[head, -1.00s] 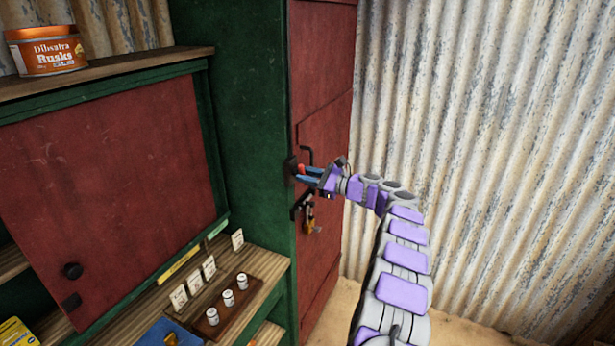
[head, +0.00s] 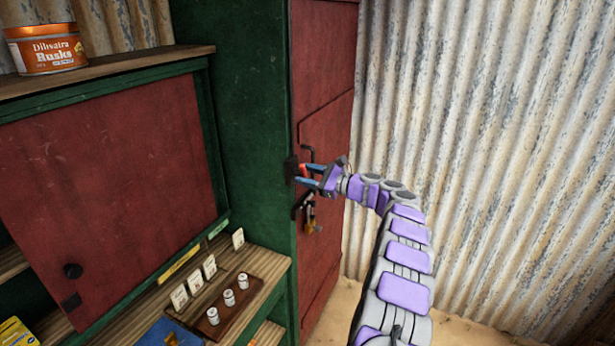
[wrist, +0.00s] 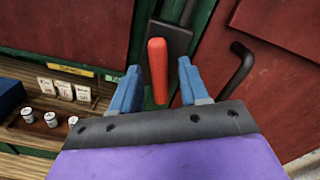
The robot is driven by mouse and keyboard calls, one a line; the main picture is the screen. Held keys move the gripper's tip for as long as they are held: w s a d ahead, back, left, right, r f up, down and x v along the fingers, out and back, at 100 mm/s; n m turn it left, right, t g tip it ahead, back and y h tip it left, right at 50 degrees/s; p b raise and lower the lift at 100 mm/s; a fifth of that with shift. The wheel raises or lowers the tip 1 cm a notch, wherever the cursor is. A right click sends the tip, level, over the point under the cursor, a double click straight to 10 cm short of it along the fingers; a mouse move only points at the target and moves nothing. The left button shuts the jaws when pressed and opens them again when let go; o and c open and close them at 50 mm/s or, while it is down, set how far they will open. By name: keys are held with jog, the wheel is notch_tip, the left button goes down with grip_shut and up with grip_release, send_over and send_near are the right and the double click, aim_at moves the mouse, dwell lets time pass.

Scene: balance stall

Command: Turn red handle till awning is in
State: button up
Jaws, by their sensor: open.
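The red handle (wrist: 158,70) stands between the two blue fingers of my gripper (wrist: 158,88) in the wrist view. There is a gap on both sides, and the fingers are open around it. In the head view, the red handle (head: 303,170) shows as a small red spot between the fingers of my gripper (head: 308,176), at the edge of the green post. A dark mounting plate (wrist: 168,38) is behind the handle. The awning is not in view.
A black door pull (wrist: 238,68) is on the red door (head: 325,110) to the right. A padlock (head: 310,218) hangs below. Weights on a wooden tray (head: 243,297) and a rusks tin (head: 45,48) are to the left. Corrugated metal (head: 480,120) forms the right wall.

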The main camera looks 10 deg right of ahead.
jog(key=p+v, duration=0.2)
jog(key=v, duration=1.5)
jog(key=shift+d, duration=0.2)
jog(key=shift+s, duration=0.1)
